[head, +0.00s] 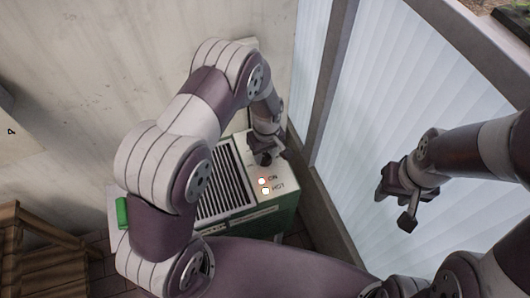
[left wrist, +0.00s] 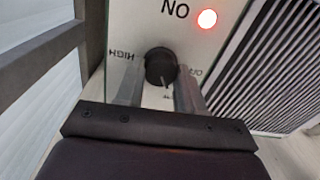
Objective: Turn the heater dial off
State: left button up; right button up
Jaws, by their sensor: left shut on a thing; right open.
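The heater (head: 274,214) is a white and green box with a dark slatted grille, standing by the wall. Its black round dial (left wrist: 160,67) shows in the left wrist view between the two fingers of my left gripper (left wrist: 158,88), which is shut on it. The dial's white mark points toward the bottom of that view. "HIGH" is printed to the left of the dial and a partly hidden "OFF" to the right. In the head view, my left gripper (head: 263,158) is over the heater's top and largely hides the dial. My right gripper (head: 393,205) is open and empty, away from the heater.
A lit red light (left wrist: 207,19) is beside "ON"; it also shows in the head view (head: 262,181), with a second light (head: 266,190) by "HOT". A window (head: 375,90) is close on the right. A wooden piece of furniture (head: 35,250) stands at lower left.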

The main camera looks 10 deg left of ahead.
aim_at(265, 156)
pick_arm(q)
jog(key=n, duration=0.6)
jog(key=shift+p, duration=0.4)
jog(key=shift+a+n+p, duration=0.1)
jog(key=shift+n+p, duration=0.3)
jog(key=shift+n, duration=2.4)
jog(key=o, duration=1)
jog(key=shift+o, duration=0.2)
notch_tip(265, 156, up, 13)
jog(key=shift+f, duration=0.15)
jog(key=shift+w, duration=0.1)
